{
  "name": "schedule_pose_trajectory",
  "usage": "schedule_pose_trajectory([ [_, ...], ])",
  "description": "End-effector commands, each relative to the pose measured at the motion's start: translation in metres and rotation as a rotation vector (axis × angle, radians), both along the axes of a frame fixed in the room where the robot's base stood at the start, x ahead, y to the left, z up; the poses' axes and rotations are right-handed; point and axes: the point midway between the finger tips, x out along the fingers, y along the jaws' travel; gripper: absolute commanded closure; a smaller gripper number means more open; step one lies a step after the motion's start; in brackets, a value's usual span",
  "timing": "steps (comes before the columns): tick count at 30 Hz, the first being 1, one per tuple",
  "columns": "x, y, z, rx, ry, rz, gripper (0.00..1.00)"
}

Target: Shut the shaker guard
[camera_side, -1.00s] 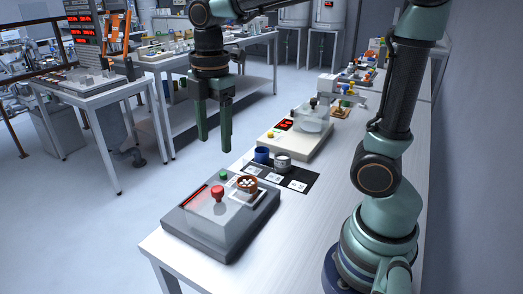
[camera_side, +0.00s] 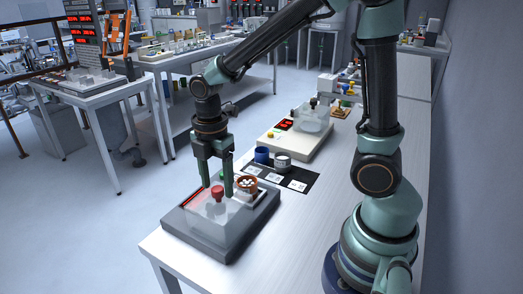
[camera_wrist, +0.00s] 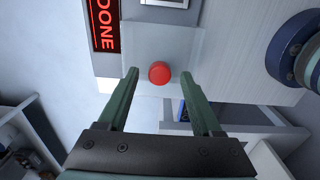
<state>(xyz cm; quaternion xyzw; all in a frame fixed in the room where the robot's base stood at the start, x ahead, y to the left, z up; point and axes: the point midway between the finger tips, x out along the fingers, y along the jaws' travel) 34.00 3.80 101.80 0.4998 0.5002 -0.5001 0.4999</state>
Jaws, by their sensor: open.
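The shaker is a grey box (camera_side: 250,228) at the near end of the bench. Its clear guard (camera_side: 203,222) covers the front part, and a red knob (camera_side: 216,191) stands on it. A brown dish with white pieces (camera_side: 247,185) sits behind the knob, apparently clear of the guard. My gripper (camera_side: 218,188) points down over the shaker, open, with a finger on either side of the knob. In the wrist view the red knob (camera_wrist: 160,72) shows between the open fingertips, with a gap on both sides. I cannot tell whether a finger touches the guard.
Behind the shaker are a dark mat with white cards (camera_side: 297,186), a blue cup (camera_side: 262,155), a metal cup (camera_side: 283,161) and a balance (camera_side: 292,145). Bare bench lies right of the shaker.

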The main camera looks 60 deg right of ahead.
Motion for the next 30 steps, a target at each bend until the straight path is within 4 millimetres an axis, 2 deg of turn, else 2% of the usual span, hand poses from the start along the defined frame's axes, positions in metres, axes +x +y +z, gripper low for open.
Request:
schedule_pose_trajectory([
  [10,0.0,0.0,-0.0048,0.0,-0.001,0.0,0.33],
  [11,0.0,0.0,-0.0048,0.0,-0.001,0.0,0.37],
  [15,-0.0001,0.0,-0.0047,0.0,-0.001,0.0,0.91],
  [16,-0.0001,0.0,-0.0047,0.0,0.0,0.0,1.0],
  [30,-0.0005,0.0,-0.0043,0.0,0.001,0.0,1.0],
])
